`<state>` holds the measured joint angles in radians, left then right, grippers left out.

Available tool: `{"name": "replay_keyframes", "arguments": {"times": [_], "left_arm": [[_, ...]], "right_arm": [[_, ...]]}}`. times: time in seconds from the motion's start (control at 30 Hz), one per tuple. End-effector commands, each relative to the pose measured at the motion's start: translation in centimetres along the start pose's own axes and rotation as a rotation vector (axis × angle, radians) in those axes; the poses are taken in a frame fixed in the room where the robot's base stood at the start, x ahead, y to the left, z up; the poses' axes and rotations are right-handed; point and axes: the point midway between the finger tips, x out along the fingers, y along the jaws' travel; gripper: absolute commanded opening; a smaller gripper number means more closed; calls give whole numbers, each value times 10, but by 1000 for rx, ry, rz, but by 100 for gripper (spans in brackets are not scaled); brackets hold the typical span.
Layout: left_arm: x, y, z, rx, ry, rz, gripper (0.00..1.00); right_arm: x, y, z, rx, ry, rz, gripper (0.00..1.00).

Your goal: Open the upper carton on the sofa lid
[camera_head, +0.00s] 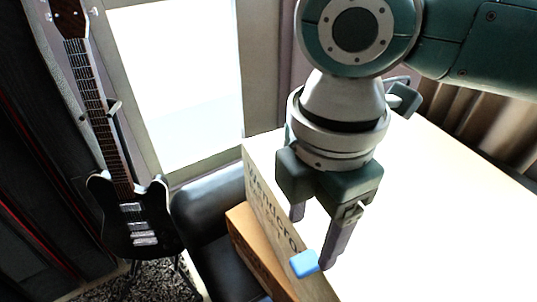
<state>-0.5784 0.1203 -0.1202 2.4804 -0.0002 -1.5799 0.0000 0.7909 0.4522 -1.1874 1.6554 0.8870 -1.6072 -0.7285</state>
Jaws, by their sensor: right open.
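The upper carton (262,192) is a pale box with dark lettering on its left side and a bright, washed-out top. It sits on a browner lower carton (252,247), on the dark sofa (208,203). My right gripper (312,240) comes down from the top right over the upper carton's left edge. Its two fingers are apart. A small blue piece (304,263) shows beside the lower fingertip at the carton's edge; I cannot tell whether they touch. The glare hides the lid seams. My left gripper is not in view.
A black electric guitar (133,217) stands on a stand at the left. A bright window (178,80) is behind the sofa, and a curtain (500,130) hangs at the right. A speckled rug (150,283) covers the floor at the lower left.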

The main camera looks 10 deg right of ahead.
Motion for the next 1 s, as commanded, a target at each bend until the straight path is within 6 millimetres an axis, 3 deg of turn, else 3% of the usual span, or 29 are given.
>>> {"name": "replay_keyframes", "arguments": {"times": [0.1, 0.3, 0.73, 1.0], "left_arm": [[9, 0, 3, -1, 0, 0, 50], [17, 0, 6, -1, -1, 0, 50], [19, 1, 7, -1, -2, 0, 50], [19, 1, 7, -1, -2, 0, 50]], "right_arm": [[28, -1, 0, 2, -1, -3, 68], [59, 0, 0, 1, 0, -1, 68], [69, 0, 0, 0, 0, 2, 68], [69, 0, 0, 1, 0, 2, 37]]}}
